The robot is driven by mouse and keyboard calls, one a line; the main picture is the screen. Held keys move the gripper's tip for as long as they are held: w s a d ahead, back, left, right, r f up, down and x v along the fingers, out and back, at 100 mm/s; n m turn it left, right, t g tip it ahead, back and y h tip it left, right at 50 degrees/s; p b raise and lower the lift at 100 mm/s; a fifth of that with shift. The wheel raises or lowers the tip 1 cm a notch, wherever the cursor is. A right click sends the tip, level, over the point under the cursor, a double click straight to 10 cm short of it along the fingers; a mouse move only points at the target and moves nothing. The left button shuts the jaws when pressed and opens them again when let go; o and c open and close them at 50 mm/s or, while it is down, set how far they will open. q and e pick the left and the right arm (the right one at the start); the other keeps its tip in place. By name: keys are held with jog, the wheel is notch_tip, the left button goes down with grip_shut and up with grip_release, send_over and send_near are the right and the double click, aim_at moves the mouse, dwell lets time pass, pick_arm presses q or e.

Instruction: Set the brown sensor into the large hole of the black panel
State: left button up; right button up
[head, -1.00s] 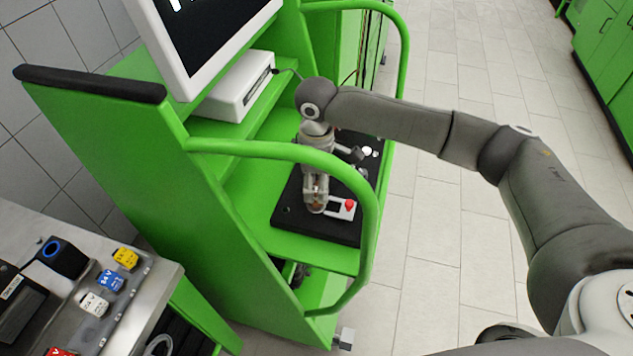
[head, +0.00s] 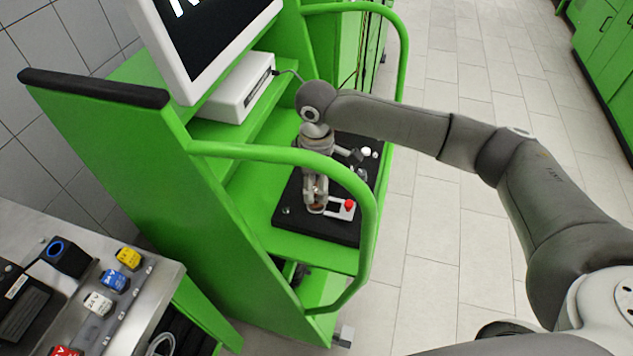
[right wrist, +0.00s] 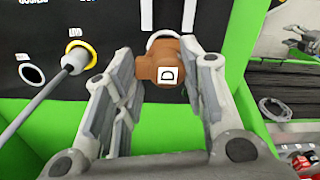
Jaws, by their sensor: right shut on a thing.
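The brown sensor (right wrist: 167,66) carries a white label with the letter D. It sits between the fingers of my right gripper (right wrist: 160,82), which is shut on it. The black panel (right wrist: 35,20) is just beyond it in the right wrist view, and a pale rim shows behind the sensor's far end. I cannot tell whether the sensor has entered a hole. In the head view my right gripper (head: 315,203) points down over the front part of the black panel (head: 290,224), with a bit of brown between its fingers. My left gripper is not in view.
A white plate with a red button (head: 349,204) is close to the gripper. In the wrist view, a yellow-ringed connector (right wrist: 78,58) with a grey cable and a ringed hole (right wrist: 32,74) are to the left. A green rail (head: 300,155) curves before the panel.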

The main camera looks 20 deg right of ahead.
jog(key=shift+f, duration=1.1)
dwell(0.5)
jog(key=o, duration=1.3)
jog(key=shift+o, duration=0.2)
jog(key=shift+r, duration=0.1)
jog(key=shift+r+p, duration=2.8)
jog(key=shift+p, duration=0.15)
jog(key=shift+r, duration=1.15)
jog(key=shift+d, duration=0.1)
